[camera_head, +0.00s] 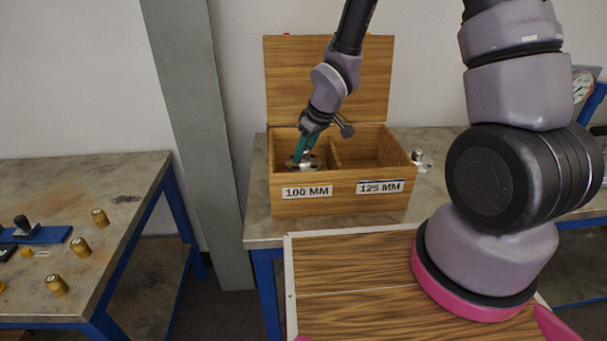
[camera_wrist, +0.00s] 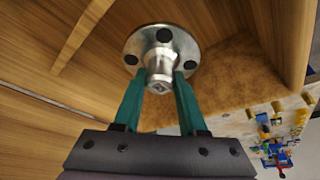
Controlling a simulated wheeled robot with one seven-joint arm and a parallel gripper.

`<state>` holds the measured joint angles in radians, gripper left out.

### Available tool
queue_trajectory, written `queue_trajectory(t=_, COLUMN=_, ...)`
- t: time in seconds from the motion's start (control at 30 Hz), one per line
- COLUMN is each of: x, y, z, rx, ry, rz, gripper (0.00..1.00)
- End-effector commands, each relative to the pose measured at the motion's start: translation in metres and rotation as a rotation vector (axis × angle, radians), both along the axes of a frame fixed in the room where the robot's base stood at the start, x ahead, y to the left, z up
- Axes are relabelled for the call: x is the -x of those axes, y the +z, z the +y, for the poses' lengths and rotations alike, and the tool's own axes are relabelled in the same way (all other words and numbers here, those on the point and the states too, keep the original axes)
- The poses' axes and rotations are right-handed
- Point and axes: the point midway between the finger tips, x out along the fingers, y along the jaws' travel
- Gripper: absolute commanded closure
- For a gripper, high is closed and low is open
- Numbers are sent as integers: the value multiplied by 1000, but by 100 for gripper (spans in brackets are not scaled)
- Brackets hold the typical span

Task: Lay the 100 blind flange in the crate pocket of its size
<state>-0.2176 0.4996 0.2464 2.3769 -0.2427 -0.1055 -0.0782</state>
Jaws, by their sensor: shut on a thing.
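The blind flange (camera_wrist: 180,44) is a round steel disc with dark bolt holes and a central stub. In the wrist view my gripper (camera_wrist: 158,82) has its two green fingers shut on the stub. In the head view the flange (camera_head: 310,163) is inside the left pocket of the wooden crate (camera_head: 340,203), the one labelled 100 MM (camera_head: 307,192). My gripper (camera_head: 301,150) reaches down into that pocket from above. The flange's underside is hidden, so I cannot tell whether it touches the pocket floor.
The right pocket, labelled 125 MM (camera_head: 380,187), looks empty. A divider separates the pockets, and the raised lid (camera_head: 285,80) stands behind. Another metal flanged part (camera_head: 422,161) is on the bench right of the crate. Several brass pieces (camera_head: 81,246) stand on the left table.

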Motion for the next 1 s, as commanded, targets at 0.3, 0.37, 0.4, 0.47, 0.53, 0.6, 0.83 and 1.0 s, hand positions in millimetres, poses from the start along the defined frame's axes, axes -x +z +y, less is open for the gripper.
queue_trajectory(t=0.3, x=0, y=-33, z=1, rx=-1, ry=0, rz=-1, gripper=100)
queue_trajectory(t=0.37, x=0, y=-42, z=0, rx=1, ry=0, rz=1, gripper=100)
queue_trajectory(t=0.4, x=0, y=-48, z=0, rx=1, ry=1, rz=0, gripper=100)
queue_trajectory(t=0.47, x=0, y=-56, z=1, rx=-1, ry=0, rz=1, gripper=100)
queue_trajectory(t=0.53, x=-1, y=-63, z=0, rx=-1, ry=-1, rz=0, gripper=100)
queue_trajectory(t=0.6, x=-1, y=-66, z=0, rx=-1, ry=-1, rz=-2, gripper=100)
queue_trajectory(t=0.83, x=-1, y=-67, z=0, rx=-1, ry=-2, rz=-3, gripper=100)
queue_trajectory(t=1.0, x=-1, y=-70, z=0, rx=0, ry=-1, rz=-1, gripper=55)
